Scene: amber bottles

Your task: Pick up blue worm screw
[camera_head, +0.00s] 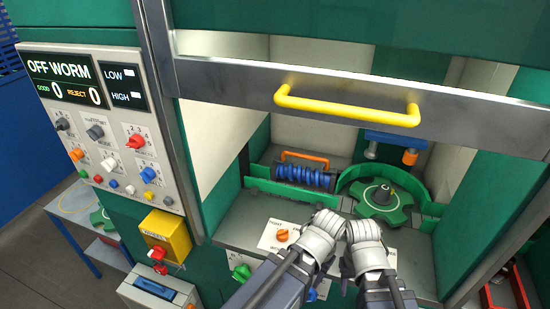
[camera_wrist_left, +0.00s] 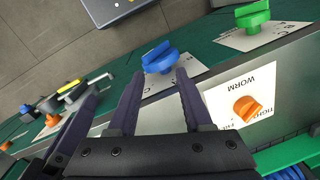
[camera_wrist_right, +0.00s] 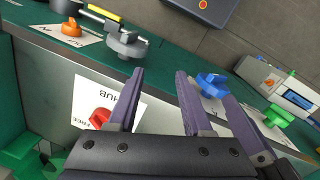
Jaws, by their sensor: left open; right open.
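The blue worm screw (camera_head: 303,177) lies horizontally in a green-edged tray (camera_head: 262,186) at the back of the bench in the head view. A bit of its blue coil (camera_wrist_left: 287,173) shows at the lower right corner of the left wrist view. My left gripper (camera_head: 268,294) and right gripper (camera_head: 378,296) are side by side at the front of the bench, nearer to me than the screw and apart from it. Both are open and empty. The left wrist view shows a blue knob (camera_wrist_left: 160,57) beyond the left fingertips (camera_wrist_left: 158,73).
A green gear wheel (camera_head: 384,205) sits right of the screw. An orange handle (camera_head: 306,157) is behind it. A metal bar with a yellow handle (camera_head: 346,104) crosses above. Orange (camera_wrist_left: 247,108) and red (camera_wrist_right: 100,117) knobs stand on the bench plates. A control panel (camera_head: 95,110) is left.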

